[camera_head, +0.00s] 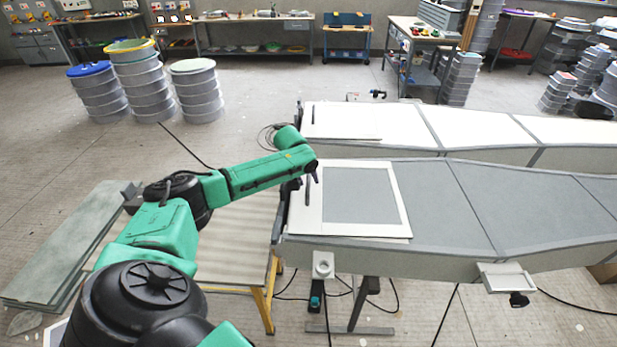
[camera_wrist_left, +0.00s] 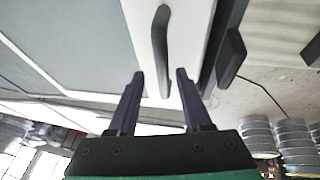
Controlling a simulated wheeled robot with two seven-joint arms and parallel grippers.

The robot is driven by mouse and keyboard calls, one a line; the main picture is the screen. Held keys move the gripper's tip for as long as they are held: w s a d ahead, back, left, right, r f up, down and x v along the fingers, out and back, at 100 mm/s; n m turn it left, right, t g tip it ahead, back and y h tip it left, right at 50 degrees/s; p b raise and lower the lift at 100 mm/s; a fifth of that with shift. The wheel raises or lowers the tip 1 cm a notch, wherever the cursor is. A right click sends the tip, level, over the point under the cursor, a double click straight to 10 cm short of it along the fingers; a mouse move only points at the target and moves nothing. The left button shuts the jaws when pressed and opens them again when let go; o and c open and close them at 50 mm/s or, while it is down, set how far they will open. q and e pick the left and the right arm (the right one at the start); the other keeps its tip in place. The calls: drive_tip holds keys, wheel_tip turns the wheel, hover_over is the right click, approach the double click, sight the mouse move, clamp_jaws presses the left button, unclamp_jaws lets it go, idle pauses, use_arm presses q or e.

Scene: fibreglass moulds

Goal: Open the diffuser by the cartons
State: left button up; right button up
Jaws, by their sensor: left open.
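The near diffuser (camera_head: 543,202) is a long grey mould with a white-framed lid (camera_head: 401,205) at its left end. The lid lies flat. A dark bar handle (camera_head: 307,192) stands on the lid's left border; the handle (camera_wrist_left: 160,45) also shows in the left wrist view, upright in the picture. My left gripper (camera_head: 312,172) is above the lid's left border at the handle. In the left wrist view my left gripper (camera_wrist_left: 160,85) is open, its two fingers on either side of the handle's lower end. Contact cannot be told. My right gripper is not in view.
A second, similar mould (camera_head: 475,128) lies behind. A brown box, maybe a carton (camera_head: 604,272), shows at the right edge. A yellow-legged table (camera_head: 235,250) stands left of the near mould, under my left arm. Stacked drums (camera_head: 145,85) stand on the floor, back left.

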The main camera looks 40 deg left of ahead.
use_arm(q)
drive_tip(key=shift+s+a, duration=0.15)
drive_tip(key=shift+s, duration=0.15)
drive_tip(key=shift+w, duration=0.1)
clamp_jaws()
idle(1.1)
